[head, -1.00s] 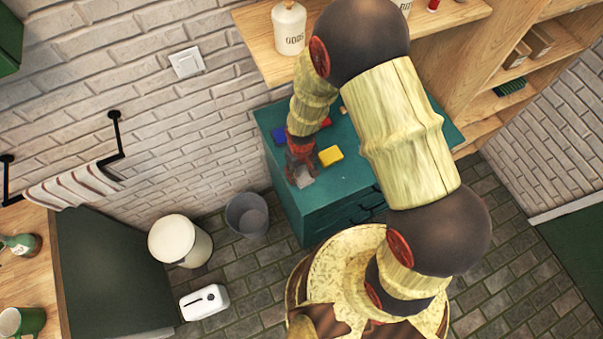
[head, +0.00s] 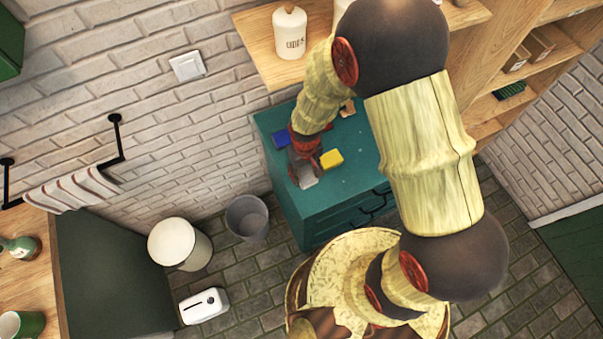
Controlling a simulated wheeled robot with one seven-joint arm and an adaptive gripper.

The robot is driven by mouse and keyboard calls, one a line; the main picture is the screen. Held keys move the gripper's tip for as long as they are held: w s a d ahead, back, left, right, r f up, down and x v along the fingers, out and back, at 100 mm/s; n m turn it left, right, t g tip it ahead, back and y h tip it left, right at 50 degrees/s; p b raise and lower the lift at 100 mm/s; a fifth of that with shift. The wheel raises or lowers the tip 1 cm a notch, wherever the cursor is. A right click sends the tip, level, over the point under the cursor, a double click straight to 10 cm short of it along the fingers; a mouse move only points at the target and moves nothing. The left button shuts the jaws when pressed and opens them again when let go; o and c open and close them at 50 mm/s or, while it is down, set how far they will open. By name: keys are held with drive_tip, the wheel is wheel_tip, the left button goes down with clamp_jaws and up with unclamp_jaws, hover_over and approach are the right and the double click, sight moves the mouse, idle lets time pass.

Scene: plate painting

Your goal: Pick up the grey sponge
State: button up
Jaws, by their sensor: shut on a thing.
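The grey sponge (head: 308,180) is at the front left part of the teal cabinet top, partly hidden by my gripper. My gripper (head: 304,172) comes down over it from above and is shut on it. Whether the sponge touches the cabinet top or is lifted is too small to tell. A yellow sponge (head: 332,158) lies just right of my gripper. A blue sponge (head: 281,139) lies behind it to the left.
The teal cabinet (head: 345,190) has free top surface to the right of the yellow sponge. A wooden shelf (head: 262,52) with a white bottle (head: 290,32) is above it. A grey bin (head: 246,217) stands on the floor at left.

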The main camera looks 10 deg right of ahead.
sight(312, 178)
drive_tip(key=r, duration=0.1)
drive_tip(key=s+d+r, duration=0.2)
drive_tip(key=r, duration=0.1)
drive_tip(key=shift+s, duration=0.2)
drive_tip(key=s+d+r, duration=0.4)
drive_tip(key=s+d, duration=0.2)
drive_tip(key=s, duration=0.1)
drive_tip(key=shift+s+r, duration=0.2)
drive_tip(key=shift+s, duration=0.05)
drive_tip(key=o, duration=0.4)
drive_tip(key=c, duration=0.4)
drive_tip(key=shift+c, duration=0.4)
